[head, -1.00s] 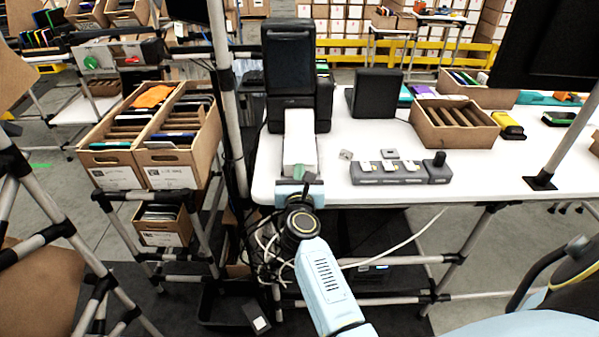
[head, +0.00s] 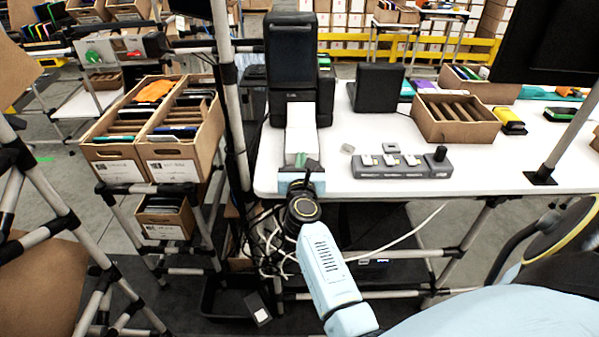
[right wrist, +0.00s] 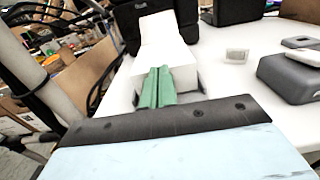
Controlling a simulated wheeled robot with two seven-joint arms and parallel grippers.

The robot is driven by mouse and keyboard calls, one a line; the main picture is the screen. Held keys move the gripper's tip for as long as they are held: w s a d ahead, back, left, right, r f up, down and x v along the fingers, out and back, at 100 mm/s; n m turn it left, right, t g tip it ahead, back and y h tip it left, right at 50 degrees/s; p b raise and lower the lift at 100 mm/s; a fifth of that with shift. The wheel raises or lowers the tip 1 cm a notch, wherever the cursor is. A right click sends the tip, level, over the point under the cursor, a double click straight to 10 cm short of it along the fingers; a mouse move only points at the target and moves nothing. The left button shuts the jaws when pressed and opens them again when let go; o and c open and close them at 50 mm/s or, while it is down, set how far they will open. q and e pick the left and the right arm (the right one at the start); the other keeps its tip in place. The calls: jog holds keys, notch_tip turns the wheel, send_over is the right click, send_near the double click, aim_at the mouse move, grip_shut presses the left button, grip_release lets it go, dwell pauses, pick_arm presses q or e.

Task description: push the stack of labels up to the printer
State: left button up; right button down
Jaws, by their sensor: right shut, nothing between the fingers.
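The black printer (head: 300,70) stands at the left end of the white table. The white stack of labels (head: 301,138) lies in front of it, with a white strip running up to the printer's front. My right gripper (head: 301,159) is at the near end of the stack, by the table's front edge. In the right wrist view its green fingers (right wrist: 155,84) are together with nothing between them. They point at the near face of the white stack (right wrist: 183,75); I cannot tell whether they touch it. My left gripper is out of view.
To the right of the stack are a grey holder (head: 403,166) with several slots and a small pale block (head: 347,149). A black box (head: 376,89) and a cardboard carton (head: 455,120) stand farther back. A pole (head: 224,80) rises just left of the table.

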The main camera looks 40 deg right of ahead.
jog(key=shift+s+a, duration=0.1)
jog(key=shift+a, duration=0.05)
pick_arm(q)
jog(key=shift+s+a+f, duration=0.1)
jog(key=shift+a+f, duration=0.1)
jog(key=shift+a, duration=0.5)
pick_arm(e)
jog(key=v, duration=1.3)
jog(key=shift+s, duration=0.35)
